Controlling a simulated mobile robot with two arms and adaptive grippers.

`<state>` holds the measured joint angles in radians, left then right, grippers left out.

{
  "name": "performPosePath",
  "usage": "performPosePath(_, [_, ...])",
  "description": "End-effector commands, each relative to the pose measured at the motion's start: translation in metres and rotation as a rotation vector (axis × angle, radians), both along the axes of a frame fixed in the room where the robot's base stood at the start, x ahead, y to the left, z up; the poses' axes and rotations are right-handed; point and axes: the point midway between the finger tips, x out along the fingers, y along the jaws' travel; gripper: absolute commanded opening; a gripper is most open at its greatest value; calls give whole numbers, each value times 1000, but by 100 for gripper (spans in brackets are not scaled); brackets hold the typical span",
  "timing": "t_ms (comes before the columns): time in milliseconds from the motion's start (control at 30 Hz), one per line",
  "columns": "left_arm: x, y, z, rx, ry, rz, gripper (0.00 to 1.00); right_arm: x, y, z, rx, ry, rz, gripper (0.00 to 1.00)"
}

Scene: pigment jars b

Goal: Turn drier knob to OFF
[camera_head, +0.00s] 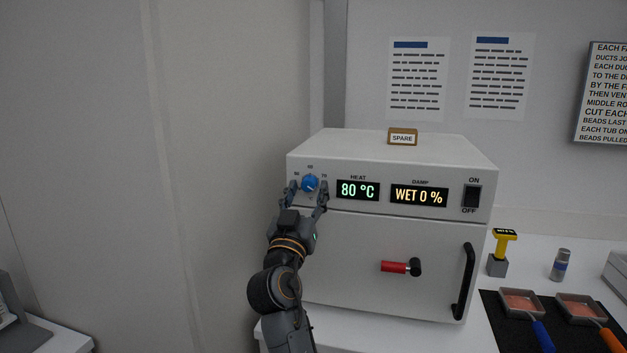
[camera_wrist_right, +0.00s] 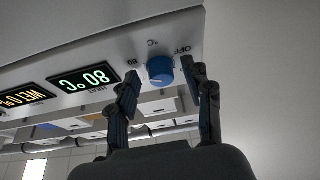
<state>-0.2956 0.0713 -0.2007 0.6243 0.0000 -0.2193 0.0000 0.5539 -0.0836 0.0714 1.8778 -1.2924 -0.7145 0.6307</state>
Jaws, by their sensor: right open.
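The drier (camera_head: 370,260) is a white box on the bench. Its blue heat knob (camera_head: 310,183) is at the upper left of the front panel, with dial marks around it. My right gripper (camera_head: 307,186) is open, with one finger on each side of the knob. In the right wrist view the knob (camera_wrist_right: 160,70) sits between the open fingertips (camera_wrist_right: 160,80), with visible gaps. The OFF mark is near the knob there, next to one finger. The heat display (camera_head: 358,190) reads 80 °C and the damp display (camera_head: 419,195) reads WET 0 %. My left gripper is not in view.
A black ON/OFF switch (camera_head: 472,196) is at the panel's right. A red-handled latch (camera_head: 396,267) and a black door handle (camera_head: 463,282) are below. Pigment trays (camera_head: 521,302) lie on a black mat at right. A SPARE sign (camera_head: 402,137) stands on top.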

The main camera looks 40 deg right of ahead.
Motion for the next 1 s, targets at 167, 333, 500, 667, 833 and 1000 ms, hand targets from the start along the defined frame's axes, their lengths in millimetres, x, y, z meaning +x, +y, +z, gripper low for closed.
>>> performPosePath(167, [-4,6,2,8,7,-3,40,0,2,1,1,0,0,50])
performPosePath(333, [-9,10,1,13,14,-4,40,0,1,1,1,1,0,50])
performPosePath(500, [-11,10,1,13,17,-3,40,0,1,1,1,1,0,20])
performPosePath(667, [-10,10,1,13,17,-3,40,0,1,1,1,1,0,0])
performPosePath(833, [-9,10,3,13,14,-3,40,0,1,2,-7,8,-1,0])
performPosePath(1000, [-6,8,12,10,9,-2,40,0,1,4,-38,46,0,0])
